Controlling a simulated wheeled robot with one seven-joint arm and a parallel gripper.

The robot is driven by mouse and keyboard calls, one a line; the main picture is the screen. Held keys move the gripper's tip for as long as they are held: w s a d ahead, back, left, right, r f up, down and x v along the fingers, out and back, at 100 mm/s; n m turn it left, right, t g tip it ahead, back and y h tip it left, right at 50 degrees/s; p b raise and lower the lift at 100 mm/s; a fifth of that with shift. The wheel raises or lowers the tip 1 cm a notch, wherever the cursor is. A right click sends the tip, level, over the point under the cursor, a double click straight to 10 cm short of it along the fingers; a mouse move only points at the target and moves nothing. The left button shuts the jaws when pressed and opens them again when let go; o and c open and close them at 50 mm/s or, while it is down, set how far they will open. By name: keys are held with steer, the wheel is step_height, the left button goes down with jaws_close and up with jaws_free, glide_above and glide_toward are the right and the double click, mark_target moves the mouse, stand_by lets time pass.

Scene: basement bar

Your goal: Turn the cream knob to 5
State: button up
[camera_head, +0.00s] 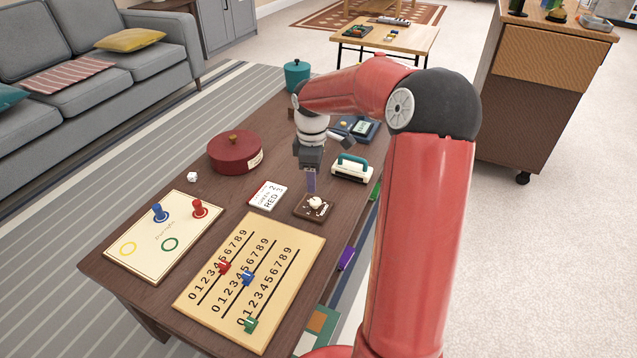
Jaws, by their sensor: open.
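The cream knob (316,203) sits on a small dark brown square box (303,213) on the wooden table. Small light markings show on the box, but they are too small to read, so the knob's setting cannot be told. My gripper (310,188) points down just above and slightly behind the knob. It is open, and nothing shows between its fingers. Whether the fingertips touch the knob cannot be told from this view.
A card reading RED (268,196) lies left of the box. A teal-handled white object (352,167) stands behind right. A number-slider board (285,295) lies in front, a peg board (140,250) front left. A red lidded pot (234,157) stands left.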

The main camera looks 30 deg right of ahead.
mark_target(315, 201)
steer(key=shift+w+d+f, duration=0.2)
steer(key=shift+d, duration=0.1)
steer(key=shift+f, duration=0.3)
step_height(315, 201, down, 7)
steer(key=shift+f+b, duration=0.1)
steer(key=shift+b, duration=0.2)
steer(key=c, duration=1)
